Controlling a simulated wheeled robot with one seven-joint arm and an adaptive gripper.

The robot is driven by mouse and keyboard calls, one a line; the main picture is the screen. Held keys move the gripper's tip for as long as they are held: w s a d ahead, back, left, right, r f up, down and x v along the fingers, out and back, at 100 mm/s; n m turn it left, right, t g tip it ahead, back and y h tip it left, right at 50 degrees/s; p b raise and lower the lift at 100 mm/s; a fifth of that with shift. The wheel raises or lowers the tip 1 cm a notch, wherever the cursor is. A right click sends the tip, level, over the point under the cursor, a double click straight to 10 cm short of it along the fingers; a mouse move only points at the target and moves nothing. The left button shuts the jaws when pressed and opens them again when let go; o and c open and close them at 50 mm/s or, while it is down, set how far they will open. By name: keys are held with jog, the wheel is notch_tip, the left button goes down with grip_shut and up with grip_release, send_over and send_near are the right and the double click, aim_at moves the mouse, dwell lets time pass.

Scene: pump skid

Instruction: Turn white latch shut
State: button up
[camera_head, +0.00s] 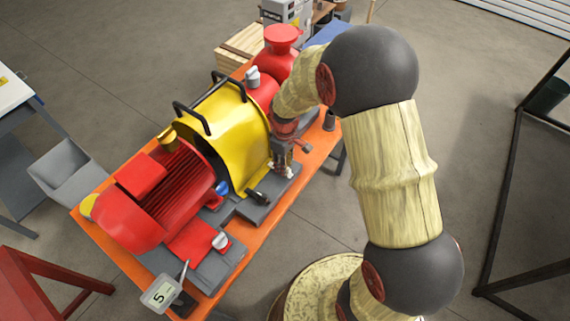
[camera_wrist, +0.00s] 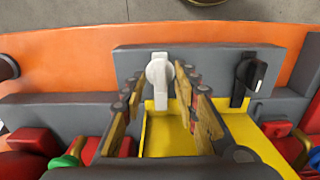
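The white latch (camera_wrist: 159,76) sits on a grey block (camera_wrist: 205,58) in the wrist view. My gripper (camera_wrist: 156,84) is open, with one finger on each side of the latch. The left finger shows a gap to it; the right finger is close, and I cannot tell whether it touches. In the head view my gripper (camera_head: 283,160) reaches down beside the yellow guard (camera_head: 225,130), and a small white part of the latch (camera_head: 288,173) shows below it.
A black latch (camera_wrist: 249,78) is right of the white one in the wrist view; it also shows in the head view (camera_head: 258,197). Black handles (camera_head: 190,117) rise from the guard.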

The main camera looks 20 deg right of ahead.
notch_tip(320, 180, up, 12)
dwell(0.6)
dwell(0.4)
jog(key=s+r+m+t+b, duration=0.2)
jog(key=s+r, duration=0.5)
jog(key=s, duration=0.4)
jog(key=s+r+m+t+b, duration=0.2)
jog(key=s+r+m, duration=0.3)
jog(key=s, duration=0.6)
notch_tip(320, 180, up, 2)
jog(key=shift+r+t, duration=0.15)
jog(key=shift+t, duration=0.65)
jog(key=shift+o, duration=0.4)
jog(key=shift+a, duration=0.1)
